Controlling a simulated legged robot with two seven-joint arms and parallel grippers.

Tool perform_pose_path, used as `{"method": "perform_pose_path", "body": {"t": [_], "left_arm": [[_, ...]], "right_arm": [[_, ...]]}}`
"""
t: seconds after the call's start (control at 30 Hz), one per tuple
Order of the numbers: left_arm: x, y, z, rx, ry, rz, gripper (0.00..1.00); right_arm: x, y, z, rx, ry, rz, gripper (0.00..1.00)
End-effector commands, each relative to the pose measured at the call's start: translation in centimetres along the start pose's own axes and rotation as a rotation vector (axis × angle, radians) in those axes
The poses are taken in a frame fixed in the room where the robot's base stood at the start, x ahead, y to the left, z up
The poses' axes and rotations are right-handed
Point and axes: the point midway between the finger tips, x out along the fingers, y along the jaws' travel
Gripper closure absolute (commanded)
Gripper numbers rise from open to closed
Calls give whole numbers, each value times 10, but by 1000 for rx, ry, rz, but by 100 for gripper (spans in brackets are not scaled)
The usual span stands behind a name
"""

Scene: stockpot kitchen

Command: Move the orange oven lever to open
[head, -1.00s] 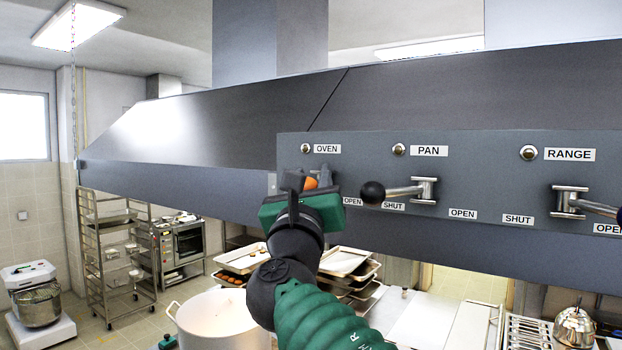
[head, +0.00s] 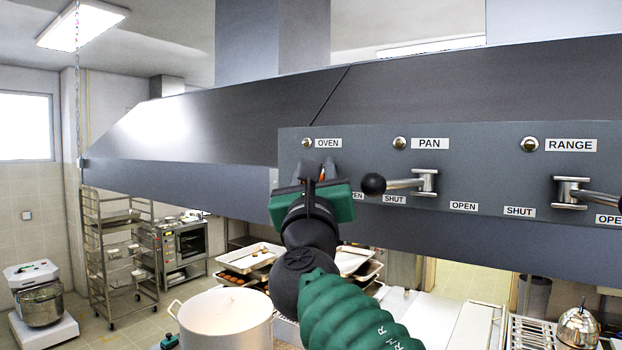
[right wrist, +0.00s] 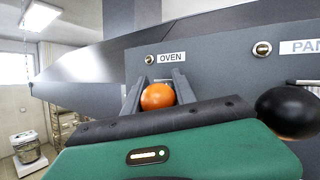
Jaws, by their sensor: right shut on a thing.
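The orange knob of the oven lever (right wrist: 157,97) shows clearly in the right wrist view, below the OVEN label (right wrist: 171,57). Only a sliver of orange shows in the head view (head: 321,173). My right gripper (head: 317,170) is at the panel with one finger on each side of the knob, shut on it.
The pan lever's black knob (head: 373,184) is close to the right of my gripper, pointing left toward its SHUT label (head: 394,199). The range lever (head: 572,193) is farther right. A large white pot (head: 226,318) and trays (head: 250,257) stand below the hood.

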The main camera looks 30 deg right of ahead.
Motion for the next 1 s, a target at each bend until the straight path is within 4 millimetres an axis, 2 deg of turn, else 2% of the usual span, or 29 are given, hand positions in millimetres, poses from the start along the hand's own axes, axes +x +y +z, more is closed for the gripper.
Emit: {"method": "perform_pose_path", "body": {"t": [0.2,0.23,0.37,0.73,0.87,1.0], "left_arm": [[-1,0,0,0,0,0,47],[-1,0,0,0,0,0,47],[-1,0,0,0,1,0,47],[4,0,1,0,1,0,47],[21,0,5,0,0,0,47],[45,0,10,0,0,0,47]], "right_arm": [[0,-2,1,-3,1,-8,100],[0,-2,1,-3,1,-8,65],[0,-1,1,-3,0,-6,48],[-8,2,1,-2,-2,-2,46],[-33,2,-3,1,-4,-2,46],[-74,3,-6,1,-4,-1,46]]}}
